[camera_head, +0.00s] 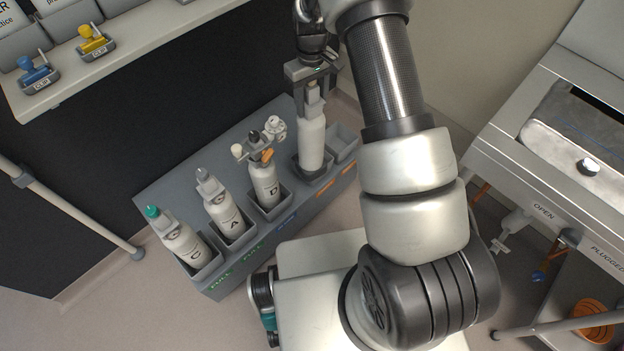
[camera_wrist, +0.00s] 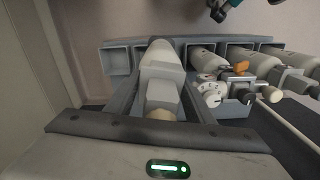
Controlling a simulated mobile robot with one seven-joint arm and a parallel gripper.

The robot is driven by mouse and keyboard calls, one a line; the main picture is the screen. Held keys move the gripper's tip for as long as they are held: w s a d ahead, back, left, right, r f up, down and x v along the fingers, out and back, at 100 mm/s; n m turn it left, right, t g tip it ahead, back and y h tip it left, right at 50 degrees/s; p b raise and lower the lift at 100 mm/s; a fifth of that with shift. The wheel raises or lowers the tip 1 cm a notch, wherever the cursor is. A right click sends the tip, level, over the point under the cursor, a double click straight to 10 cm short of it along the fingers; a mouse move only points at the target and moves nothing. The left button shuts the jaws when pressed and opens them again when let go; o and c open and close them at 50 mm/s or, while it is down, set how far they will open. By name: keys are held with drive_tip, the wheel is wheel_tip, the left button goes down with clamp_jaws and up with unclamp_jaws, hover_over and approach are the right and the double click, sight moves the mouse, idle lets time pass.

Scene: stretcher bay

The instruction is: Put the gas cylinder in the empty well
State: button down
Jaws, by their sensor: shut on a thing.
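A white gas cylinder (camera_head: 312,137) stands nearly upright in my gripper (camera_head: 313,90), which is shut on its grey neck. Its lower end appears to be inside the fourth well from the left of the grey rack (camera_head: 160,187); the well's front wall hides its foot. In the wrist view the same cylinder (camera_wrist: 163,62) lies between my two fingers (camera_wrist: 162,98). The empty well (camera_head: 344,140) is at the rack's right end, just right of the held cylinder. It also shows at the left in the wrist view (camera_wrist: 118,61).
Cylinders C (camera_head: 183,243), A (camera_head: 226,215) and D (camera_head: 264,184) fill the wells to the left; D has an orange lever and a protruding valve close to my gripper. A wall is behind the rack. A metal stretcher unit (camera_head: 500,150) stands at the right.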

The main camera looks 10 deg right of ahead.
drive_tip(key=w+d+f+n+b, duration=0.2)
drive_tip(key=w+b, duration=0.4)
drive_tip(key=w, duration=0.1)
wheel_tip(320, 180, down, 10)
drive_tip(key=b, duration=0.2)
drive_tip(key=shift+w+a, duration=0.2)
drive_tip(key=shift+f+b, duration=0.1)
drive_tip(key=shift+b, duration=0.25)
drive_tip(key=c, duration=0.8)
unclamp_jaws()
drive_tip(key=shift+s+f, duration=0.15)
drive_tip(key=shift+c, duration=0.2)
